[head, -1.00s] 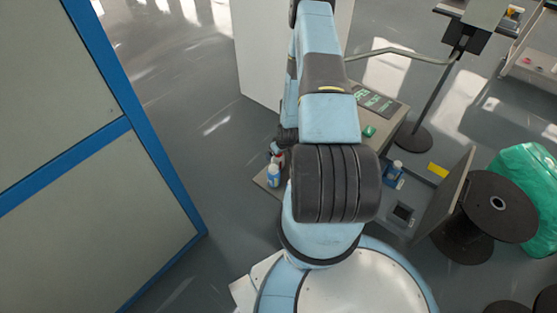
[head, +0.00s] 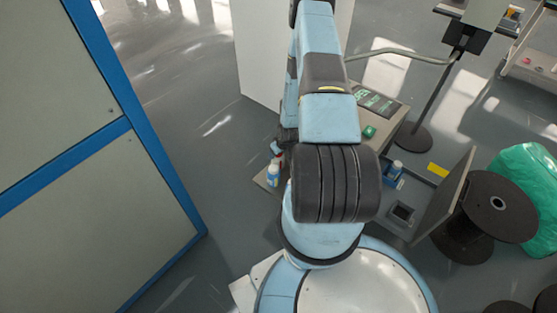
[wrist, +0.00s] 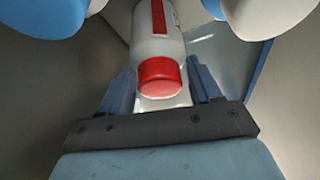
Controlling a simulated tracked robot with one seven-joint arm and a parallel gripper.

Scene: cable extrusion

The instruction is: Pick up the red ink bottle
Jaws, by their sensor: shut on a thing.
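The red ink bottle (wrist: 157,40) is a white bottle with a red label and a red cap, seen cap end nearest in the wrist view. My gripper (wrist: 161,68) has its two blue fingers on either side of it, shut on the bottle.
A white bottle with a blue label (head: 273,173) stands just below the red one in the head view. Another blue-labelled bottle (head: 395,170) stands right of my arm. A tilted panel (head: 442,198) and a black spool (head: 490,215) are further right.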

